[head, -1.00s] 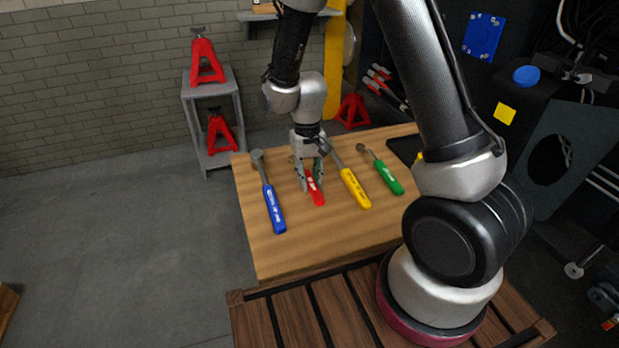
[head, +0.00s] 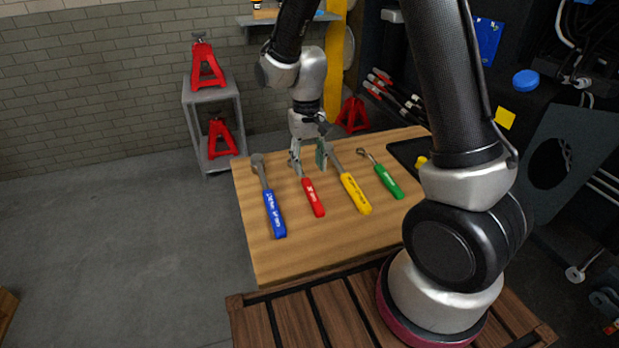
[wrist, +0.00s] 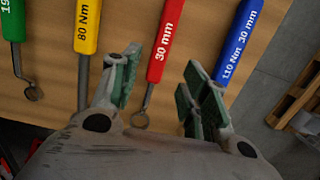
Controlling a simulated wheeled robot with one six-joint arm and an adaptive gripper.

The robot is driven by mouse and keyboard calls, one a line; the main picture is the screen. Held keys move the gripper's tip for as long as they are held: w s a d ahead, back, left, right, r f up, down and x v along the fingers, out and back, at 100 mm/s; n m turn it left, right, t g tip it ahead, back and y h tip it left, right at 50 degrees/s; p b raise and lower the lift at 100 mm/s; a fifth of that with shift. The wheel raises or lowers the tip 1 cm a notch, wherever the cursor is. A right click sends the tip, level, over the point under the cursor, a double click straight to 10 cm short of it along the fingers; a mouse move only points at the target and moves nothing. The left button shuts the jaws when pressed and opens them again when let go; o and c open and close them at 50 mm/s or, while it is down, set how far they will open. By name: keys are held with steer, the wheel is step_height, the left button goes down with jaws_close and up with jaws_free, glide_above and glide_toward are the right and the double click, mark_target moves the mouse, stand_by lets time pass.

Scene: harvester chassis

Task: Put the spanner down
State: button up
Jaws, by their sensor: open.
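The red-handled spanner (head: 313,198), marked 30 mm in the wrist view (wrist: 166,48), lies flat on the wooden tabletop (head: 290,255) between the blue and yellow tools. My gripper (head: 309,163) is open and empty above the spanner's far end. In the wrist view my gripper (wrist: 160,88) has its green-padded fingers spread on either side of the spanner's shaft, with clear gaps. The ring end of the spanner shows between the fingers there, just beyond my gripper's body.
The blue tool (head: 272,212) lies to the left, the yellow tool (head: 355,192) and green spanner (head: 388,181) to the right. A black tray (head: 405,153) is at the table's right. The table's front strip is bare. Red jack stands (head: 207,65) are on a grey rack behind.

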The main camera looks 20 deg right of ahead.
steer(key=s+d+r+t, duration=0.2)
steer(key=s+d+r, duration=0.25)
steer(key=r, duration=0.45)
steer(key=s+d+r+t, duration=0.1)
steer(key=s+d+r, duration=0.35)
steer(key=r, duration=0.55)
steer(key=s+d+r+t, duration=0.1)
steer(key=s+d, duration=0.2)
steer(key=s, duration=0.3)
steer(key=s+d+r+t, duration=0.1)
steer(key=s+d+r, duration=0.1)
steer(key=s, duration=0.3)
steer(key=shift+s+d+r, duration=0.25)
steer(key=shift+s+d, duration=0.15)
steer(key=shift+o, duration=0.5)
